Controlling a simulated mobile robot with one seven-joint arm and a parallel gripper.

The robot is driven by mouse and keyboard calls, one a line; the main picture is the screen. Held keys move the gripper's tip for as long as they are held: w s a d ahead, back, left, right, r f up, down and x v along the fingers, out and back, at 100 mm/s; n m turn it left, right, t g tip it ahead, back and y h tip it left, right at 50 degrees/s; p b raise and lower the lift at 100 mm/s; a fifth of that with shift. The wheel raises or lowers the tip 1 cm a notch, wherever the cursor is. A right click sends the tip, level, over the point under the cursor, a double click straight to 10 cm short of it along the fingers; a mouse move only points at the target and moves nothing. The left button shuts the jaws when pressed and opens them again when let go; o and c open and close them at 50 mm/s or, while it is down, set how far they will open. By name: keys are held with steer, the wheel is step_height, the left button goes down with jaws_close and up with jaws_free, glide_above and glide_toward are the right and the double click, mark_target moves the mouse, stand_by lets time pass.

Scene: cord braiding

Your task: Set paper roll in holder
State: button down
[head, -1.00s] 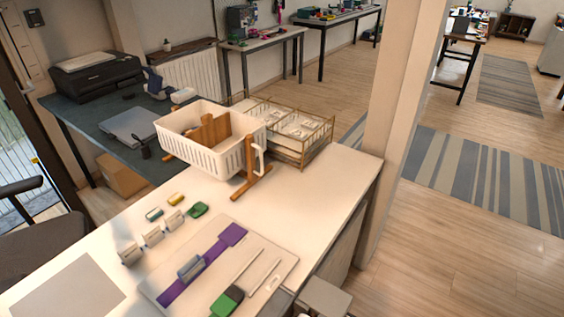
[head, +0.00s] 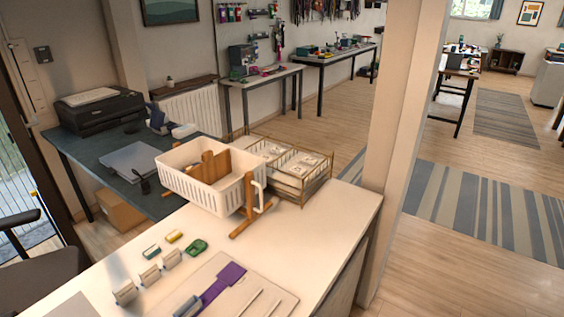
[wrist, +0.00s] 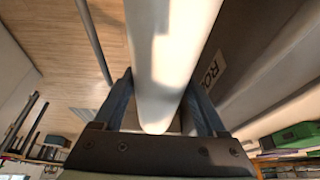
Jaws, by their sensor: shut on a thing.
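The paper roll (wrist: 170,45) shows in the wrist view as a long white cylinder running from the top edge down between my fingers. My gripper (wrist: 160,95) is shut on it, with one dark finger on each side. The roll's rounded near end lies close to the gripper body, and its far end is out of frame. Neither my gripper nor the roll shows in the head view. I cannot pick out the roll holder for certain.
In the head view, a white basket (head: 208,176) on a wooden stand and a brass wire rack (head: 290,170) occupy the worktop's far end. Small clips and a purple strap (head: 222,283) lie nearer. A pillar (head: 395,130) rises beside the worktop.

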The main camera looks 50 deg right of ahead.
steer(key=shift+f+b, duration=0.3)
steer(key=shift+f, duration=0.2)
stand_by(0.3)
jaws_free()
